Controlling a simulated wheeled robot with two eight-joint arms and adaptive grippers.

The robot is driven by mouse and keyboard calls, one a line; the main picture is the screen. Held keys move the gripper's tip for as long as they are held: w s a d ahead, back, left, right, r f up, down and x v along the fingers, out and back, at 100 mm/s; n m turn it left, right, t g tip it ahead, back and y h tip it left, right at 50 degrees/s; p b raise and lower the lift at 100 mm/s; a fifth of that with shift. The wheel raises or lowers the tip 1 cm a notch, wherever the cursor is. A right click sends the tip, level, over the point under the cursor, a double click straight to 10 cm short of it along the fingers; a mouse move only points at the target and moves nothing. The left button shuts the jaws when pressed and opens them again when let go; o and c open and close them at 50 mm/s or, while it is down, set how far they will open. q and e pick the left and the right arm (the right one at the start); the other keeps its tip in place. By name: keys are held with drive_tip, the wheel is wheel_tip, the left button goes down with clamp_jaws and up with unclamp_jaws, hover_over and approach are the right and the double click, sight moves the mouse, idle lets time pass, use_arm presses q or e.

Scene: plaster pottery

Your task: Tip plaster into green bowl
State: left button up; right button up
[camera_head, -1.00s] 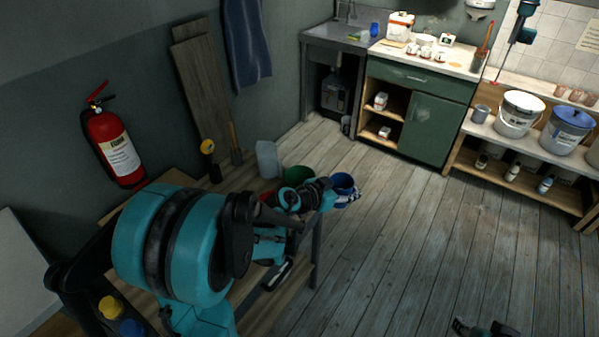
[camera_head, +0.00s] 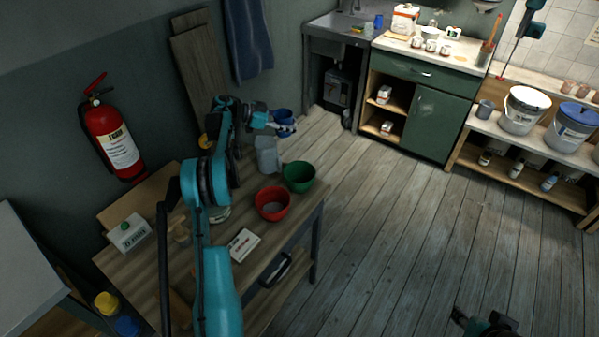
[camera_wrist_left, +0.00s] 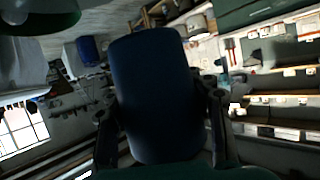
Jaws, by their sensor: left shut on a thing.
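My left gripper (camera_head: 271,121) is shut on a blue cup (camera_head: 285,117), raised beyond the back edge of the wooden worktable. The blue cup (camera_wrist_left: 155,95) fills the middle of the left wrist view between the fingers. I cannot see into it, so any plaster there is hidden. The green bowl (camera_head: 299,177) stands upright at the table's far right corner, below and slightly right of the cup, apart from it. A green round shape at the wrist view's top left may be this bowl. Part of my right gripper (camera_head: 484,326) shows at the bottom edge; its jaws are unclear.
A red bowl (camera_head: 272,204) stands just in front of the green bowl. A grey translucent jug (camera_head: 267,155) is close behind, left of it. A white box (camera_head: 128,233) and a flat labelled packet (camera_head: 243,245) lie on the worktable (camera_head: 268,261). Floor to the right is clear.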

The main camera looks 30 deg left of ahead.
idle(0.4)
use_arm(q)
drive_tip(key=s+d+f+m+t+y+b, duration=0.3)
drive_tip(key=d+f+m+t+y+b, duration=0.1)
drive_tip(key=m, duration=0.6)
drive_tip(key=shift+s+d+t+y+b, duration=0.3)
drive_tip(key=shift+d+t+y+b, duration=0.25)
drive_tip(key=shift+y+b, duration=0.85)
idle(0.5)
